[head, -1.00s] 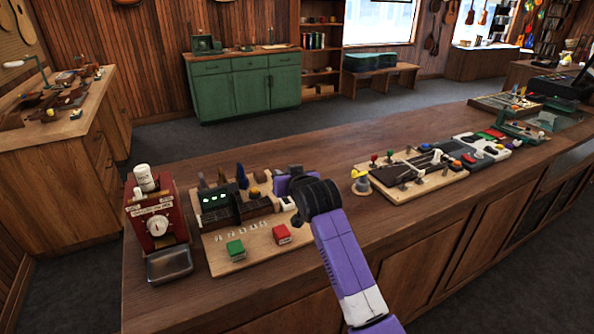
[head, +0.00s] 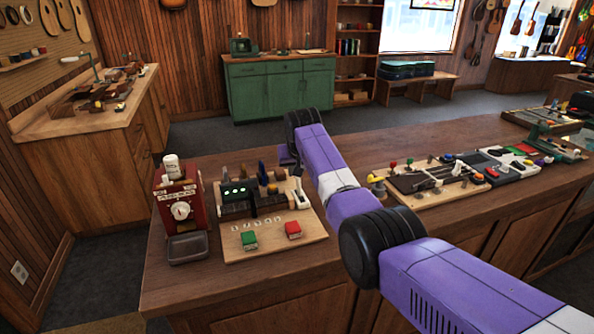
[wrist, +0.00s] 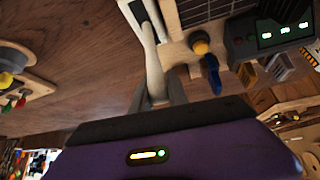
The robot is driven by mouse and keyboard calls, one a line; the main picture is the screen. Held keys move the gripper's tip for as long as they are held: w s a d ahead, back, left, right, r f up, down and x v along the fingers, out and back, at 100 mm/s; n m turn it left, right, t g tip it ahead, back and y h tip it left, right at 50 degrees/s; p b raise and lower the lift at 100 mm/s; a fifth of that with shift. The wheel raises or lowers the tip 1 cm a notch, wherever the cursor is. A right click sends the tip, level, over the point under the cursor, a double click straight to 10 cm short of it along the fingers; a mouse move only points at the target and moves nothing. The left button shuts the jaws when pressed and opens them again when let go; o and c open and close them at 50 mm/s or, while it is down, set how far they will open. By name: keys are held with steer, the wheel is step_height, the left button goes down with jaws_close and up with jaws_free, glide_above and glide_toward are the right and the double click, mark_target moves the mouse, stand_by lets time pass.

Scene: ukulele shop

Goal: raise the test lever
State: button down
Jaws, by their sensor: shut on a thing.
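The test lever is a cream handle (wrist: 152,62) rising from a slotted white plate at the right side of a light wooden board (head: 275,242). In the wrist view my gripper (wrist: 157,98) is shut on the lever's end, one finger on each side. In the head view the gripper (head: 295,172) is above the board's back right corner. There my purple arm partly covers it, and the lever's white parts (head: 302,196) show just below it.
Another board with controls (head: 430,185) lies to the right.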

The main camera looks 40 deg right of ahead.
steer(key=shift+w+f+g, duration=0.2)
steer(key=shift+w+g, duration=0.05)
steer(key=shift+g, duration=0.15)
stand_by(0.4)
steer(key=c, duration=1.3)
jaws_free()
steer(key=shift+w+f, duration=0.1)
steer(key=shift+d, duration=0.1)
steer(key=shift+b+v, duration=0.55)
steer(key=shift+v, duration=3.35)
